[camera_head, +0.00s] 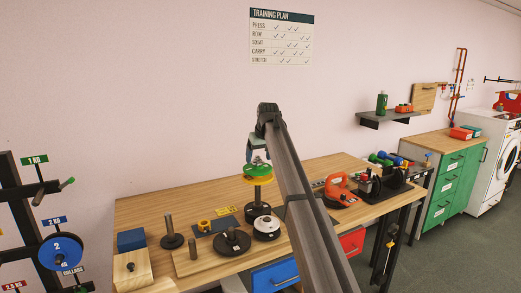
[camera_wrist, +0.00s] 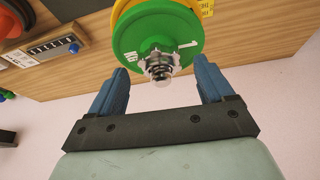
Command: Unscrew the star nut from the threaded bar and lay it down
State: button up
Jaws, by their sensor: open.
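A metallic star nut (camera_wrist: 158,64) sits at the middle of a green plate (camera_wrist: 136,33), on the end of the threaded bar. My gripper (camera_wrist: 161,67) is open in the wrist view, one blue finger on each side of the nut, with visible gaps between. In the head view my gripper (camera_head: 257,152) is just above the green plate (camera_head: 257,169), which lies over a yellow plate (camera_head: 257,180) on an upright stand (camera_head: 257,211). The nut cannot be made out there, and most of the bar is hidden.
Some bare tabletop shows at the back left.

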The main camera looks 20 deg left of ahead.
jog(key=shift+w+a+f, duration=0.15)
jog(key=shift+f, duration=0.4)
jog(key=c, duration=1.2)
jog(key=n, duration=0.3)
jog(key=n+g+y, duration=0.1)
jog(key=shift+w+r, duration=0.1)
jog(key=shift+w, duration=0.2)
jog(key=n+g, duration=0.1)
jog(key=n, duration=0.3)
jog(key=shift+w+n+g+y, duration=0.2)
jog(key=shift+n+g+y, duration=0.1)
jog(key=shift+g, duration=0.1)
jog(key=n, duration=0.1)
jog(key=n+g, duration=0.1)
jog(key=n, duration=0.1)
jog(key=n+g, duration=0.1)
jog(key=n, duration=0.1)
jog(key=shift+w+a+r, duration=0.1)
jog(key=shift+w, duration=0.15)
jog(key=shift+n+g+h, duration=0.5)
jog(key=shift+n+g, duration=0.1)
jog(key=shift+n, duration=1.2)
jog(key=o, duration=1.1)
